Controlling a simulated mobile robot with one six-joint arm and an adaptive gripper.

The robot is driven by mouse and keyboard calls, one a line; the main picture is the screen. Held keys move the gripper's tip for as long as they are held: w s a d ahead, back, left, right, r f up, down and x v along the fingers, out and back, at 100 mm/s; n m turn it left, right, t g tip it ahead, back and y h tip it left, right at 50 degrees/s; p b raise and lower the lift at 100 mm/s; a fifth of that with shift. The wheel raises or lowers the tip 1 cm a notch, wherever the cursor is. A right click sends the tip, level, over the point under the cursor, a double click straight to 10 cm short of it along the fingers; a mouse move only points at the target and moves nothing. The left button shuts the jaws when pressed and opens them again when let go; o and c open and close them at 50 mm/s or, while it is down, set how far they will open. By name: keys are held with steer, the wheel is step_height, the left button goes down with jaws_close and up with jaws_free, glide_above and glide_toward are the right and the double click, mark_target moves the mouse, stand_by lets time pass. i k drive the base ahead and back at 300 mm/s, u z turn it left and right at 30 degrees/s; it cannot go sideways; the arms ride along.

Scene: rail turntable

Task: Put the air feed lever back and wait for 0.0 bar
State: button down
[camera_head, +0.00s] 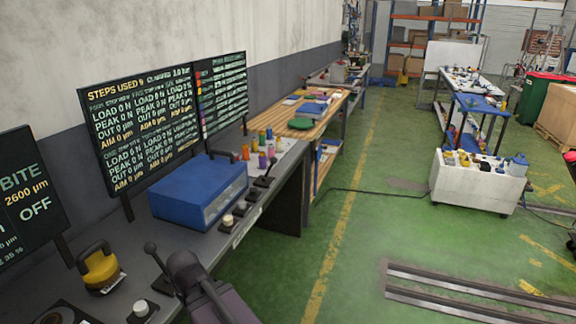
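A black lever with a round knob (152,248) stands on the front part of the grey bench, leaning up and to the left. A second black lever (265,173) stands farther back on the bench, right of the blue box. I cannot tell from labels which is the air feed lever. A dark display board (140,122) shows a bar reading in its top line, seemingly 3.0 bar, but it is small and blurred. My gripper (188,272), dark grey, is at the bottom, just right of the front lever. Its fingertips cannot be made out, nor whether it touches the lever.
A blue box (198,190) with a clear front stands mid-bench. A yellow handled block (99,268) and a white button (141,308) are at front left. Coloured pegs (262,138) stand behind. Rails (460,290) lie on the green floor; the aisle beside the bench is open.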

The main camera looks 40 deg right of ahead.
mark_target(272, 160)
steer(key=z, duration=0.45)
steer(key=k, duration=1.25)
steer(key=z, duration=0.8)
steer(key=i, duration=1.85)
steer(key=u, duration=0.6)
steer(key=i, duration=0.55)
steer(key=u, duration=0.35)
